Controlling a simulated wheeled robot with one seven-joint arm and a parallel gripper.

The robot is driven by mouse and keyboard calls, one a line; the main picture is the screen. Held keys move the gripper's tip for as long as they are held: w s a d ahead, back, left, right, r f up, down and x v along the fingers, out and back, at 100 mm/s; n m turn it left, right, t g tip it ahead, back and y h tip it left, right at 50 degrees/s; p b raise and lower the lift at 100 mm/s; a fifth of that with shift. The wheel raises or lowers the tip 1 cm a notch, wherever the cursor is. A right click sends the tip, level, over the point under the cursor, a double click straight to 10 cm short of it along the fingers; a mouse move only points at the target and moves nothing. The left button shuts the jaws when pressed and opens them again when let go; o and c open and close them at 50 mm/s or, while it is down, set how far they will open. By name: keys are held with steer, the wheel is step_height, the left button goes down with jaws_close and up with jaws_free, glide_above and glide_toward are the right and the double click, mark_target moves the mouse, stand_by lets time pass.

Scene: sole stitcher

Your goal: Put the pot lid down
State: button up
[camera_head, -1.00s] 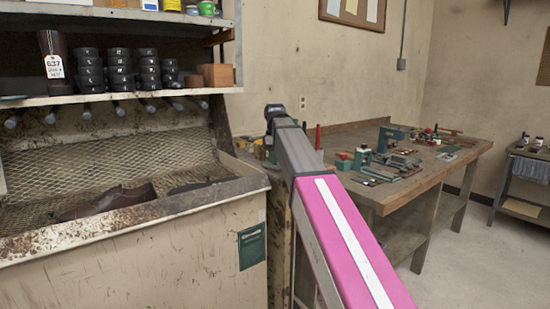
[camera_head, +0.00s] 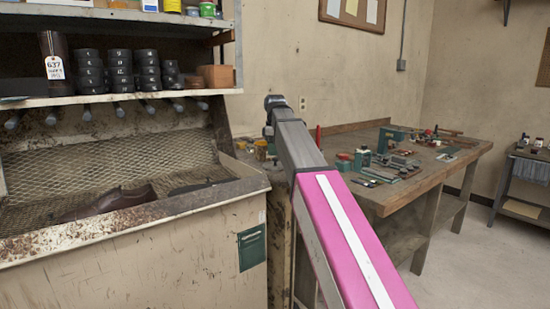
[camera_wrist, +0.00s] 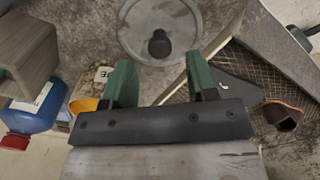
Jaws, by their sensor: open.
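The pot lid (camera_wrist: 138,27) is a round grey metal disc with a dark knob (camera_wrist: 159,44), at the top middle of the wrist view. It appears to lie on a stained, mottled surface. My gripper (camera_wrist: 158,80) shows two green fingers spread apart with nothing between them. The knob is beyond the fingertips, apart from them. In the head view I cannot make out the lid or my fingers; my pink and grey arm reaches toward the gap between the bench and the worktable.
A blue bottle with a red cap (camera_wrist: 35,118) and a yellow object (camera_wrist: 84,105) are at left in the wrist view. A mesh-backed trough (camera_head: 105,165) holds a brown shoe (camera_head: 110,202). The worktable (camera_head: 385,195) carries several tools.

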mark_target(275, 158)
step_height(275, 158, up, 8)
steer(key=shift+r, duration=0.15)
steer(key=shift+s, duration=0.15)
stand_by(0.3)
